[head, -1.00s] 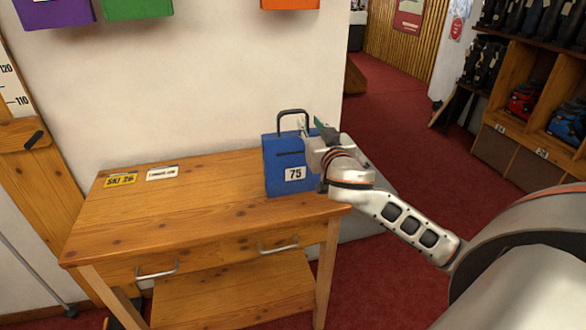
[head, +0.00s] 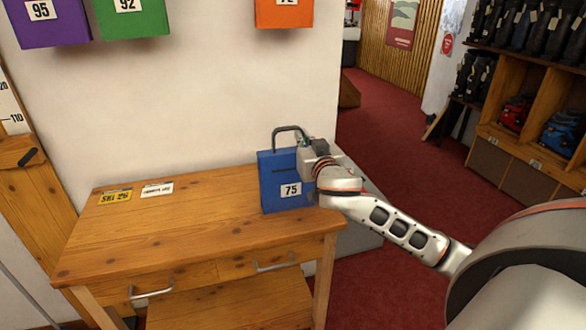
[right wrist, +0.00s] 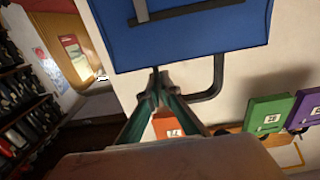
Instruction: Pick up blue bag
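The blue bag (head: 273,196), labelled 75, stands upright on the right end of the wooden table (head: 180,226). Its dark loop handle (head: 286,128) points up. My right gripper (head: 302,143) is at the right side of the handle, just above the bag's top edge. In the right wrist view the bag (right wrist: 195,38) fills the top, and the fingers (right wrist: 158,92) come together on one leg of the handle (right wrist: 218,75). The exact contact is partly hidden by the fingertips. My left gripper is not in view.
A yellow plate (head: 115,197) and a white plate (head: 157,190) lie at the table's left. Purple (head: 52,27), green (head: 133,20) and orange (head: 283,14) bags hang on the wall. Wooden shelves (head: 535,100) with boots stand at right. The table's middle is clear.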

